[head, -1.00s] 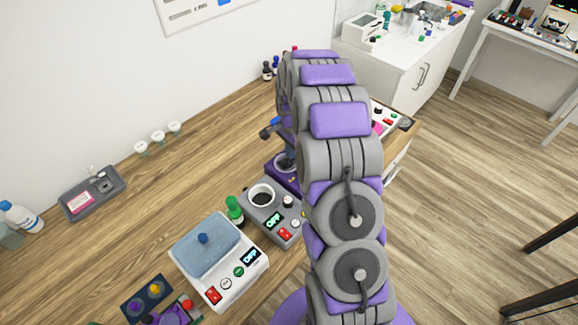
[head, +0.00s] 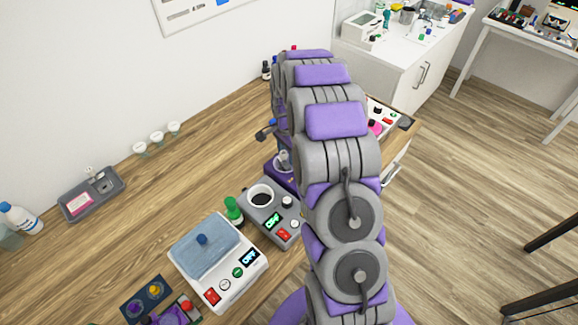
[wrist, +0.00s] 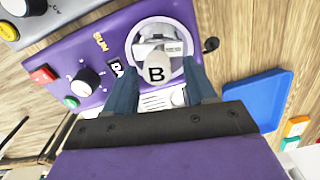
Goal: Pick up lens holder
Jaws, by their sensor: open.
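My gripper (wrist: 160,77) is open in the wrist view, with its two dark blue fingers pointing at a purple device (wrist: 100,42). Between and just beyond the fingertips is a pale round piece (wrist: 156,68) marked B, in front of a light ring on the device. I cannot tell whether the fingers touch it. No part is clearly recognisable as the lens holder. In the head view the purple device (head: 277,170) is partly hidden behind my arm, and I cannot make out my gripper there.
A grey device with a dark round well (head: 261,195), a green-capped bottle (head: 232,211) and a white scale (head: 218,262) stand nearer on the wooden bench. A grey tray (head: 92,193) lies at left. A blue tray (wrist: 256,98) is right of my gripper in the wrist view.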

